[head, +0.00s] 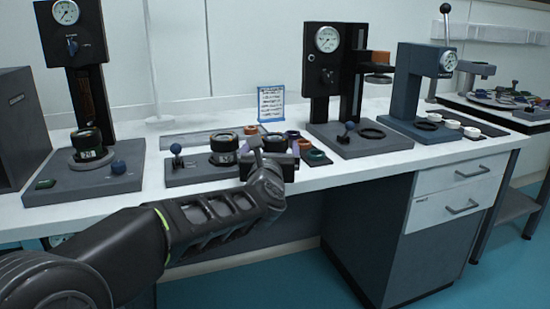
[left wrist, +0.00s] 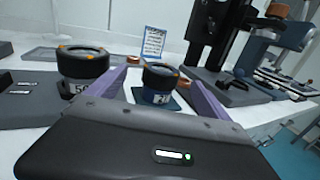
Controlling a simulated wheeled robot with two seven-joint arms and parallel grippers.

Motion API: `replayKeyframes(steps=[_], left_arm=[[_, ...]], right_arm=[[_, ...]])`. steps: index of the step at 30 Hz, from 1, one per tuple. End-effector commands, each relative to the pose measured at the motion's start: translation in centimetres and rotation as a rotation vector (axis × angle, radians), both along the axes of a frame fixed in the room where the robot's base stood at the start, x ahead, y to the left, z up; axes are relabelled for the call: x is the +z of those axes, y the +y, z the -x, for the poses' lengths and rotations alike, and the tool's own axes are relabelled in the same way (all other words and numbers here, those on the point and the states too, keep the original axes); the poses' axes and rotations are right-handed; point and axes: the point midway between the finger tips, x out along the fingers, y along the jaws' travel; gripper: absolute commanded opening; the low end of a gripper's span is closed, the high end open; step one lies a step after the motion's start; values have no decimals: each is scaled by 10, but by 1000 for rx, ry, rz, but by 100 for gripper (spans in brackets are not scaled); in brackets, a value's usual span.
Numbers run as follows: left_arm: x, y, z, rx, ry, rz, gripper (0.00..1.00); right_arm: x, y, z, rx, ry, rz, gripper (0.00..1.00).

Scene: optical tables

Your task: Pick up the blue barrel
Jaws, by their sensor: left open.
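A dark barrel (left wrist: 158,82) with a pale label and bluish lower body stands upright on a dark blue-green pad (left wrist: 178,105) in the left wrist view. It lies between the purple fingers of my open left gripper (left wrist: 155,75); I cannot tell whether they touch it. In the head view this barrel (head: 273,141) shows just behind my left gripper (head: 268,151), which partly hides it. Another black barrel (left wrist: 80,62) with orange marks stands left of the left finger; it also shows in the head view (head: 222,146). My right gripper is not in view.
Black gauge presses stand at the left (head: 75,60) and centre (head: 325,80), and a blue-grey press (head: 415,90) to the right. A blue-framed card (head: 271,103) stands behind the barrels. Small coloured rings lie close right of the gripper. The front table edge is clear.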

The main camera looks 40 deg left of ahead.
Motion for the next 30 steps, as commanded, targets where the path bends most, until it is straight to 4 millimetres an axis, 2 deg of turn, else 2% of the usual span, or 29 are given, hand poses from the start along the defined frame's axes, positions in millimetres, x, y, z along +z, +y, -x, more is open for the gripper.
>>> replayKeyframes(steps=[10, 20, 30], left_arm=[[0, 13, -22, -1, 1, 1, 91], [-1, 14, -24, 0, 1, 1, 91], [-2, 34, -62, 1, 0, 1, 91]], right_arm=[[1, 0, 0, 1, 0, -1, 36], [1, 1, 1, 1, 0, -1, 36], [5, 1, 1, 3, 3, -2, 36]])
